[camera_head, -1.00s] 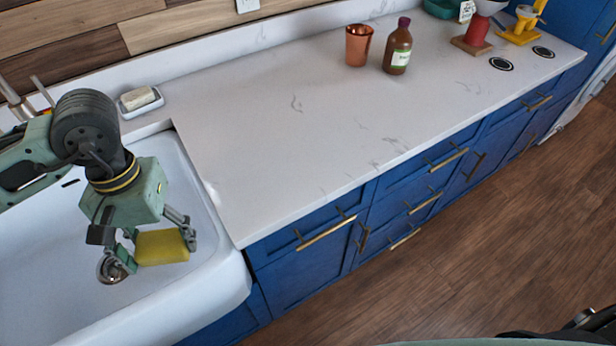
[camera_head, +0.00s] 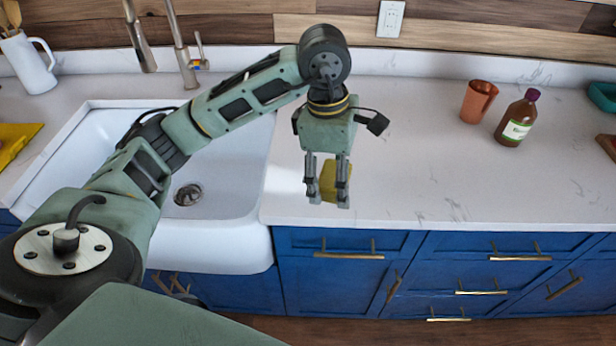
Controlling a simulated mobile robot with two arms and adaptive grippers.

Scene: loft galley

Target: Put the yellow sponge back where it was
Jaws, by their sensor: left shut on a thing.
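The yellow sponge (camera_head: 328,181) is between the fingers of my left gripper (camera_head: 328,198). The gripper is shut on it and points down over the white counter, just right of the sink. The fingers hide part of the sponge. I cannot tell whether the sponge touches the counter or hangs a little above it. My right gripper is not in view.
The white sink (camera_head: 225,215) is left of the gripper, with a tap (camera_head: 183,55) behind it. A copper cup (camera_head: 478,102) and a brown bottle (camera_head: 517,118) stand on the counter at the right. The counter (camera_head: 410,165) between is clear.

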